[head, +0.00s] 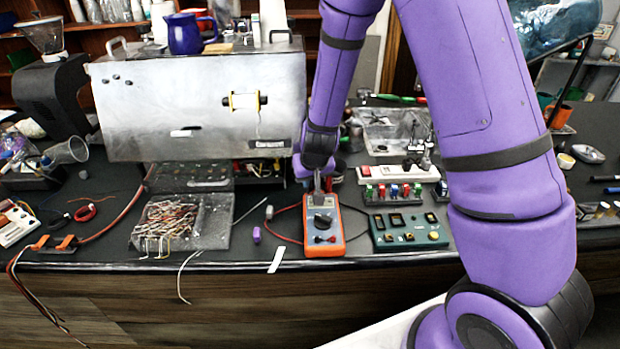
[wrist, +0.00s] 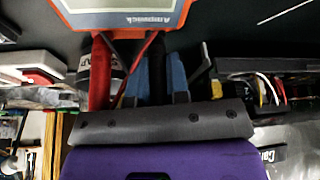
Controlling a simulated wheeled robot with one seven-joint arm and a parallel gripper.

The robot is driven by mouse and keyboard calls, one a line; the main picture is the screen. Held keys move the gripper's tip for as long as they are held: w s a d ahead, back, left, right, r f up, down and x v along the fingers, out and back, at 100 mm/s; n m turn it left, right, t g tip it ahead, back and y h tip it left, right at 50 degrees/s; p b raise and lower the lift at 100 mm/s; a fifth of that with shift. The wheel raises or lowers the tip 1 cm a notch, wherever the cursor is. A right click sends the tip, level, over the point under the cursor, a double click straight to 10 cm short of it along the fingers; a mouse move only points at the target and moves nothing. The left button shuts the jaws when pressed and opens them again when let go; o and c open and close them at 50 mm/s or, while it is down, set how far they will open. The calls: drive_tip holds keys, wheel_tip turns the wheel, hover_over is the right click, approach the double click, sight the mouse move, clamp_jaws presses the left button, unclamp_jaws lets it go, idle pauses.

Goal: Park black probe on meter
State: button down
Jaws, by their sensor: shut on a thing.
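The orange-edged meter (head: 323,246) lies on the dark bench top near its front edge, with its dial facing up. Its end also shows at the top of the wrist view (wrist: 127,18). My gripper (head: 318,188) is at the meter's far end, pointing down. In the wrist view my gripper (wrist: 155,82) is shut on the black probe (wrist: 157,62), which stands between blue-sided fingers close to the meter's end. A red probe (wrist: 100,72) sits beside it at the same end. The probe's tip and its exact contact with the meter are hidden.
A green switch panel (head: 408,231) stands close right of the meter. A clear tray of wires (head: 215,224) and a small purple piece (head: 257,235) lie to the left. A large steel brewer housing (head: 190,100) stands behind. A white strip (head: 277,260) lies at the bench edge.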

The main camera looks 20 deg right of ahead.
drive_tip(key=c, duration=1)
unclamp_jaws()
drive_tip(key=shift+c, duration=0.2)
drive_tip(key=shift+r, duration=0.15)
drive_tip(key=v, duration=1)
drive_tip(key=shift+r, duration=0.25)
drive_tip(key=shift+s, duration=0.15)
